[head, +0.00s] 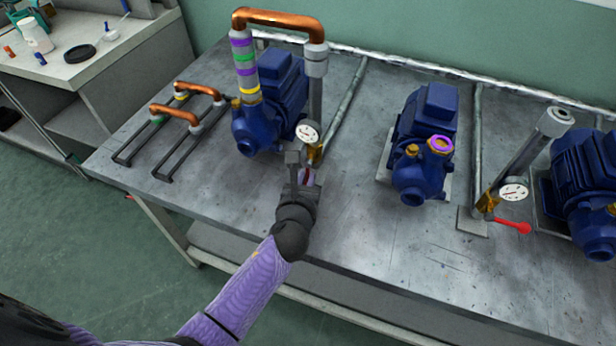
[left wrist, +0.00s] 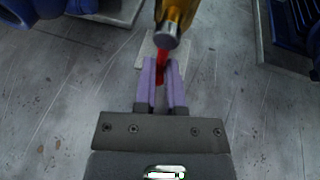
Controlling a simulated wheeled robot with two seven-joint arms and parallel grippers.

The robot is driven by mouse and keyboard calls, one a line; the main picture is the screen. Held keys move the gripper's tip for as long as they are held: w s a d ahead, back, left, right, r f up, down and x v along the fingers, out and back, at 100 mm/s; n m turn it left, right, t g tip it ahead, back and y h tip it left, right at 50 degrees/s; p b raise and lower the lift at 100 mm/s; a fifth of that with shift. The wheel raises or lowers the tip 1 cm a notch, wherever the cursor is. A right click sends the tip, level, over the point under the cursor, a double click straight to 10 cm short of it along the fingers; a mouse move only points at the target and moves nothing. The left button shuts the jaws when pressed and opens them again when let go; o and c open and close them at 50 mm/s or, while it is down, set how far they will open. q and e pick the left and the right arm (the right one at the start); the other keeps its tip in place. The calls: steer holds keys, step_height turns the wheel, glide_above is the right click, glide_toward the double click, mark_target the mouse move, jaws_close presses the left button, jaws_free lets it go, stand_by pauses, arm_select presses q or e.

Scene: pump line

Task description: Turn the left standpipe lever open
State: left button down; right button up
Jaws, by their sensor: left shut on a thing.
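The left standpipe (head: 316,85) rises beside the left blue pump, with a round white gauge (head: 308,132) and a brass valve (head: 315,154) low on it. The brass valve also shows at the top of the left wrist view (left wrist: 174,18). Its red lever (left wrist: 161,68) points from the valve toward my gripper. My left gripper (head: 304,172) is at the lever, and its purple fingers (left wrist: 161,84) are shut on the lever's end. In the head view the gripper mostly hides the lever. My right gripper is not in view.
The left pump (head: 270,105) carries a copper pipe (head: 280,20) joined to the standpipe. A middle pump (head: 424,140) and a right standpipe (head: 530,145) with a red lever (head: 512,226) stand further right. Copper pipe pieces (head: 178,112) lie on rails at left. The table front (head: 400,250) is clear.

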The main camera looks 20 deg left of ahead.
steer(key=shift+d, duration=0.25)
arm_select(q)
steer(key=c, duration=0.8)
jaws_free()
steer(key=shift+o, duration=0.5)
steer(key=p+v, duration=0.3)
steer(key=v, duration=0.6)
steer(key=shift+w+r+p, duration=0.1)
steer(key=shift+p, duration=0.25)
steer(key=shift+s+r, duration=0.1)
steer(key=shift+s, duration=0.4)
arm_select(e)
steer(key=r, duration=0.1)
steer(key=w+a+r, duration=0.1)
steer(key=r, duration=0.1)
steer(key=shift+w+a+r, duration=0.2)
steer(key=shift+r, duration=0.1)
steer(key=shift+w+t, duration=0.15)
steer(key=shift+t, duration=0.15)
